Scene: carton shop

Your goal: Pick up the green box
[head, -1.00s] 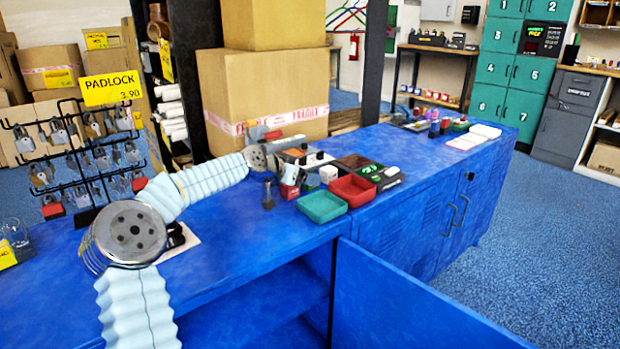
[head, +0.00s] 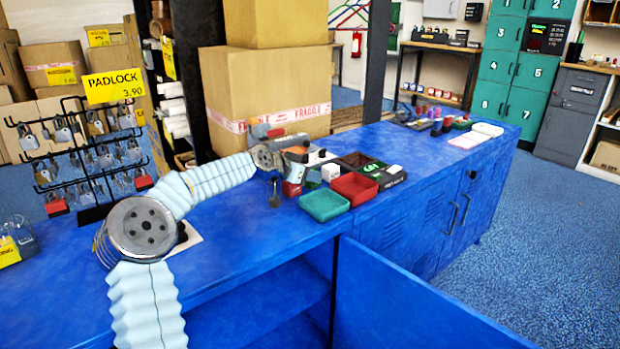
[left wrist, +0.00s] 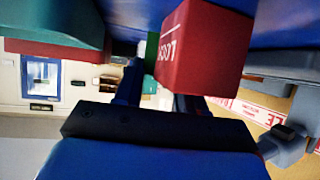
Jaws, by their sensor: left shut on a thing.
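My left gripper (head: 298,160) is low over the blue counter (head: 240,235), among small boxes and trays. In the left wrist view a narrow green strip, the green box (left wrist: 151,48), shows between my fingers, and the gripper is shut on it. Most of it is hidden behind a red box (left wrist: 200,50) with white lettering, which stands nearer the wrist camera. In the head view a red and white box (head: 291,188) shows just below the gripper. Whether the green box touches the counter cannot be told. My right gripper is not in view.
A green tray (head: 325,206), a red tray (head: 355,188) and a white cube (head: 330,172) stand right of the gripper. A padlock rack (head: 80,160) is at the left. Large cartons (head: 265,95) stand behind. The counter front is clear.

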